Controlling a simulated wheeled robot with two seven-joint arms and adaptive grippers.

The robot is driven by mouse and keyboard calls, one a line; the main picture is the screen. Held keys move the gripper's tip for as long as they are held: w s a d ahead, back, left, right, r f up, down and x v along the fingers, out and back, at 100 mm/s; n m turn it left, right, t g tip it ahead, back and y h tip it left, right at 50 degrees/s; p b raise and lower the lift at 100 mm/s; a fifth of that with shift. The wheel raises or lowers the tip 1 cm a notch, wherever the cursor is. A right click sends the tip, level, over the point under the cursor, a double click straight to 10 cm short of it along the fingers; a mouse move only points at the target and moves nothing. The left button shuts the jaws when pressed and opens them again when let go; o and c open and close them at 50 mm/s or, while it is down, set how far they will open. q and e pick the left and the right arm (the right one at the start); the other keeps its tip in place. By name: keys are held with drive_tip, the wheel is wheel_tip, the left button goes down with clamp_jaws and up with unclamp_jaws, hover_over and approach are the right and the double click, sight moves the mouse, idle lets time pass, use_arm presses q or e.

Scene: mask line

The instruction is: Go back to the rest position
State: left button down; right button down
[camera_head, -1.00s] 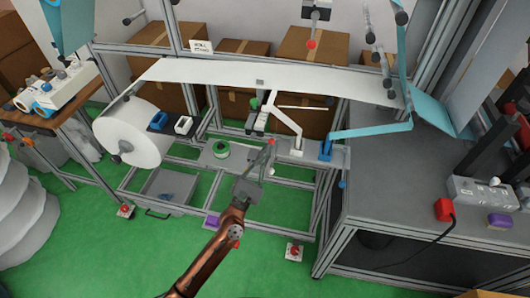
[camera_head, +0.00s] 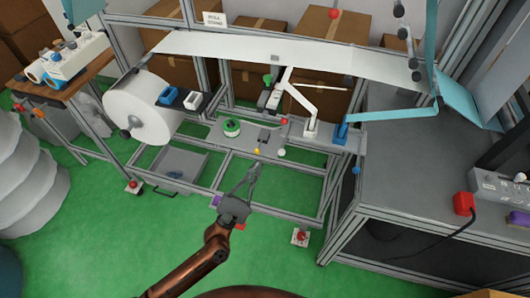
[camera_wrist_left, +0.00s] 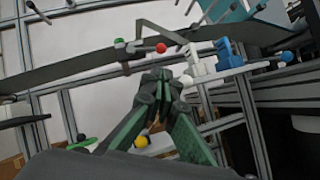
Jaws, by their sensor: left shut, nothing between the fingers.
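My left gripper (camera_head: 252,166) is shut and empty, at the end of a copper-brown arm coming in from the lower left. Its fingers point away from me over the front of the metal frame, short of the grey shelf plate (camera_head: 262,142). In the left wrist view the two dark green fingers (camera_wrist_left: 160,84) come together at their tips with nothing between them. My right gripper is in neither view.
A white roll (camera_head: 150,106) sits on the left of the frame, its web (camera_head: 250,44) running right. A grey cabinet (camera_head: 430,170) stands right. Green floor is open at lower left.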

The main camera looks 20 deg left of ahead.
use_arm(q)
drive_tip(key=shift+s, duration=0.15)
